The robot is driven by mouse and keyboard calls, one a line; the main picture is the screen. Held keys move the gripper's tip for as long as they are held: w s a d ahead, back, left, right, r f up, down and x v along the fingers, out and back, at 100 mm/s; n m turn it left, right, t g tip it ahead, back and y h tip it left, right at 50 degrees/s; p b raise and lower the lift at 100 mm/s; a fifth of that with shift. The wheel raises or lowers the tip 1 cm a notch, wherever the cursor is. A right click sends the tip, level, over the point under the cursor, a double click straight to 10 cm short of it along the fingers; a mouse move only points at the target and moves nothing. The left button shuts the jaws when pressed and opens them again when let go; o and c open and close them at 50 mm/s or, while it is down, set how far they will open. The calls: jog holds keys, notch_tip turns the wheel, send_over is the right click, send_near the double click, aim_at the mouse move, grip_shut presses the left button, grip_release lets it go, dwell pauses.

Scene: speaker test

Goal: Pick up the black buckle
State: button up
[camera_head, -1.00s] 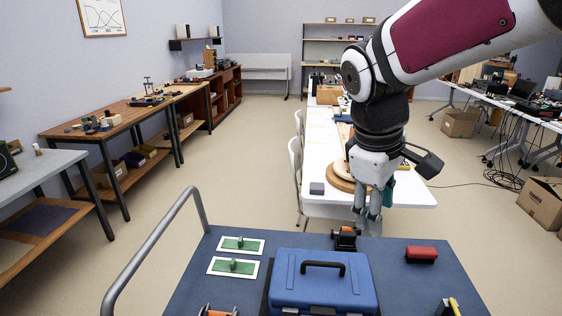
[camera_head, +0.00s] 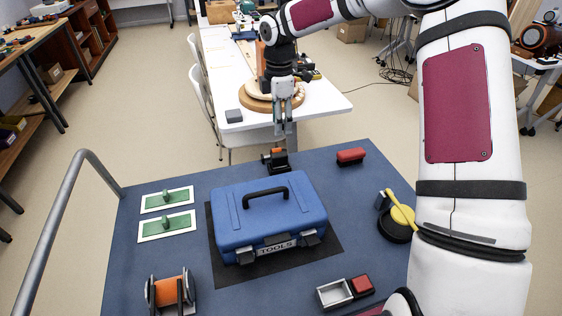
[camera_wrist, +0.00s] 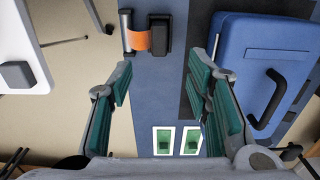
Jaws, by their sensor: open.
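The black buckle (camera_head: 275,160), with a piece of orange strap and a silver bar, lies near the far edge of the blue tabletop (camera_head: 345,205). In the wrist view the buckle (camera_wrist: 162,36) shows whole at the top, beyond my fingertips and within the width between them. My gripper (camera_head: 284,130) points down near the buckle in the head view, apart from it. Its green-padded fingers (camera_wrist: 158,80) are spread with nothing between them. The height of the fingertips above the buckle is hard to tell.
A blue toolbox (camera_head: 267,215) on a black mat stands close to the buckle. An orange spool (camera_head: 170,291) is at the front. A white table (camera_head: 320,104) stands beyond.

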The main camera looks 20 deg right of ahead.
aim_at(279, 154)
notch_tip(279, 154, down, 14)
jog(key=shift+r+b, duration=0.25)
jog(key=shift+b, duration=0.05)
grip_shut()
dwell(0.4)
